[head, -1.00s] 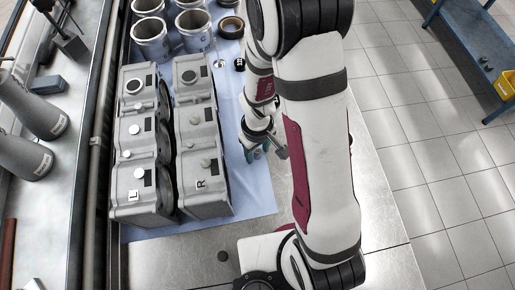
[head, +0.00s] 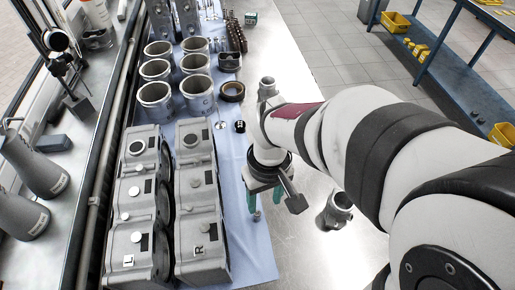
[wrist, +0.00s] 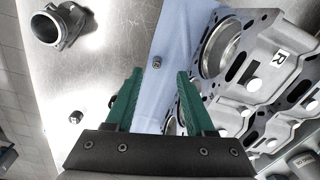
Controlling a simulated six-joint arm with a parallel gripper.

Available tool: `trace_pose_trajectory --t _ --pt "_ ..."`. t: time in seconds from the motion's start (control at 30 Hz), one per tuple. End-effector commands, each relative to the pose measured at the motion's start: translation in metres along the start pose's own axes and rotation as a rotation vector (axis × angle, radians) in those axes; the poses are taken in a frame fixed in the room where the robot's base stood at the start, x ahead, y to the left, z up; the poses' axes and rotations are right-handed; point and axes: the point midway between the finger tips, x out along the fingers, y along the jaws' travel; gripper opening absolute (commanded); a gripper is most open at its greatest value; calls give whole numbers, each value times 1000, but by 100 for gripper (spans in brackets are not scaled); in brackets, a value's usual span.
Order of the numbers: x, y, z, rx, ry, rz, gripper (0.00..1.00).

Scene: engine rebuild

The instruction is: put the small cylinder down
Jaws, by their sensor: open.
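A small dark metal cylinder (head: 256,215) stands near the right edge of the blue cloth, beside the engine block marked R (head: 203,230). In the wrist view the small cylinder (wrist: 157,62) shows clear of both fingertips, touched by neither. My gripper (head: 264,203) points down just above it, its green fingers spread. The wrist view shows the open gripper (wrist: 157,75) with nothing held between its fingers. A second small cylindrical piece (wrist: 76,116) sits on the bare metal left of the fingers in the wrist view. I cannot tell which piece the task names.
A grey metal housing (head: 335,212) stands on the bare tabletop right of my gripper. A second block marked L (head: 130,240) stands left of the R block. Several metal cylinders (head: 157,92) stand behind. Free metal surface (head: 300,240) lies right of the cloth.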

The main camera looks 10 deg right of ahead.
Motion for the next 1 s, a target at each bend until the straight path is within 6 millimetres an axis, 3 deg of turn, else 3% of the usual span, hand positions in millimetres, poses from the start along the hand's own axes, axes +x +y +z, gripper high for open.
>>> trace_pose_trajectory --t 0.03,0.13,0.2,0.3,1.0 --pt "-18 -1 22 139 12 -19 54" --pt "-42 -12 70 427 2 -71 54" --pt "-50 -20 94 579 -9 -103 54" --pt "-53 -27 112 692 -23 -128 54" --pt "-54 -28 113 703 -26 -131 54"
